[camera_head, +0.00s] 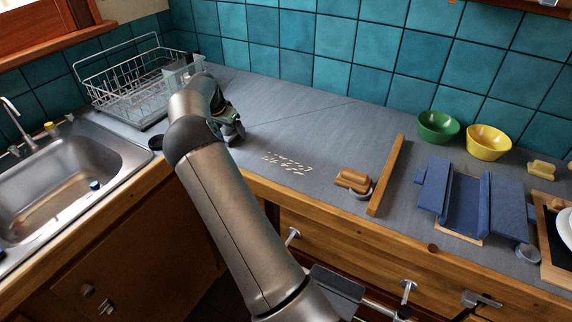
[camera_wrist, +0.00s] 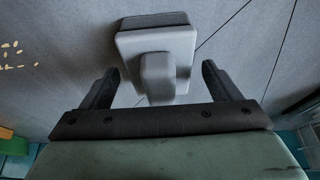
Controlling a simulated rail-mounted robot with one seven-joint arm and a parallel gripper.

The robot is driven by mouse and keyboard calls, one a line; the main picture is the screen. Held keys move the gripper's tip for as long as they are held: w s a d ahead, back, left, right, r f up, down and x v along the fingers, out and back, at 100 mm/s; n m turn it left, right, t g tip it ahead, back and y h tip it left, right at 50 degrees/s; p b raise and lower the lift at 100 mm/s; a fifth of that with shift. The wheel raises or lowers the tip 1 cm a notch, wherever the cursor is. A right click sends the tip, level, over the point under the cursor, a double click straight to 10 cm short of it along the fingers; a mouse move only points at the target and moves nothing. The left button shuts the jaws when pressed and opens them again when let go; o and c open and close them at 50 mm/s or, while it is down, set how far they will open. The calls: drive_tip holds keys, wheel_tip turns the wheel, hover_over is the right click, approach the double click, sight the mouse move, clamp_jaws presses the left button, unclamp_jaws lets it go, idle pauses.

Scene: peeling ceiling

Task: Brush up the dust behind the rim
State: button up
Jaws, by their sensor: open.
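Pale dust flecks (camera_head: 288,163) lie in a loose patch on the grey counter; some show at the left edge of the wrist view (camera_wrist: 12,55). A straight wooden strip (camera_head: 388,175), perhaps the rim, stands on the counter to their right. My gripper (camera_head: 235,128) is low over the counter, left of the flecks. In the wrist view my gripper (camera_wrist: 160,67) is open, a finger on each side of the handle of a grey block-shaped tool (camera_wrist: 155,42), perhaps the brush. Gaps show on both sides of the handle. My arm and gripper mostly hide this tool in the head view.
A brown block (camera_head: 352,179) sits left of the strip. A blue folded holder (camera_head: 466,205), green bowl (camera_head: 438,127) and yellow bowl (camera_head: 488,142) stand right of it. A wire dish rack (camera_head: 130,85) and sink (camera_head: 70,180) are left. Tiled wall closes the back.

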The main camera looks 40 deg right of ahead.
drive_tip(key=c, duration=1.7)
drive_tip(key=shift+r+p, duration=1.95)
drive_tip(key=shift+r, duration=1.05)
